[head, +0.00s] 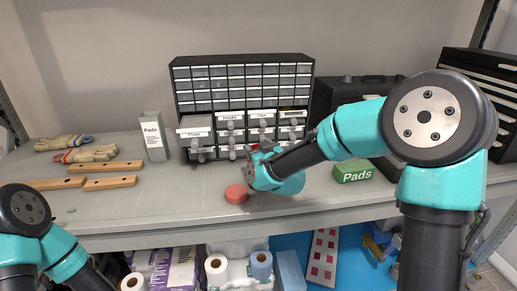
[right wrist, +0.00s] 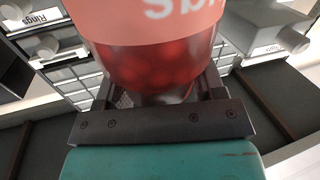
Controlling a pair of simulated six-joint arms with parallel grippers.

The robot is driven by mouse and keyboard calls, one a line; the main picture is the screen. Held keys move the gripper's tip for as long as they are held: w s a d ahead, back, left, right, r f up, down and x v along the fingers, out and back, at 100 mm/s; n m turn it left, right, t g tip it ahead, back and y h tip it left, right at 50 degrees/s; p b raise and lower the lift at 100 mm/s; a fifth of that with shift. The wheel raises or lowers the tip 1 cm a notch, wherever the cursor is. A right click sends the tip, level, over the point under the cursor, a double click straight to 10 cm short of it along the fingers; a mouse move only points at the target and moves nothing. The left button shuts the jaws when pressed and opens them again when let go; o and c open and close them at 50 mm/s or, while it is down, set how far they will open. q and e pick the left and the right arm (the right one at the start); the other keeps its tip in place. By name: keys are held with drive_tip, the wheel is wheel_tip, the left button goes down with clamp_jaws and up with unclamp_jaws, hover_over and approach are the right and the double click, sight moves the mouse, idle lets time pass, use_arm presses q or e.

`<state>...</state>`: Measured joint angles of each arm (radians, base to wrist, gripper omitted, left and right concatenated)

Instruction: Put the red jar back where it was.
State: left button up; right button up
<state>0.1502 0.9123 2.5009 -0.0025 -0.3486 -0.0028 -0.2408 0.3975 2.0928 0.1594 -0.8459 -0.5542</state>
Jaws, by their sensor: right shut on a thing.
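The red jar (right wrist: 155,62) fills the upper middle of the right wrist view. It is see-through with red contents and has a pink label with partly cut-off white letters. My right gripper (right wrist: 160,98) is shut on it. In the head view the right gripper (head: 254,158) is in front of the drawer cabinet (head: 242,68), and the arm hides most of the jar. A flat red disc (head: 236,194) lies on the shelf just below and left of the gripper. My left gripper is out of view; only part of that arm shows.
Several labelled lower drawers are pulled out, the left one (head: 195,133) farthest. A grey Pads box (head: 153,137) stands left, a green Pads box (head: 353,171) right. Gloves (head: 88,153) and wooden bars (head: 112,166) lie at left. The shelf front (head: 180,208) is clear.

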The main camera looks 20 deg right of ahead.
drive_tip(key=o, duration=1.4)
drive_tip(key=shift+f, duration=0.1)
drive_tip(key=shift+c, duration=0.2)
drive_tip(key=s+d, duration=0.1)
drive_tip(key=s, duration=1.1)
drive_tip(key=shift+d+r, duration=0.3)
drive_tip(key=shift+d, duration=0.05)
drive_tip(key=shift+w, duration=0.1)
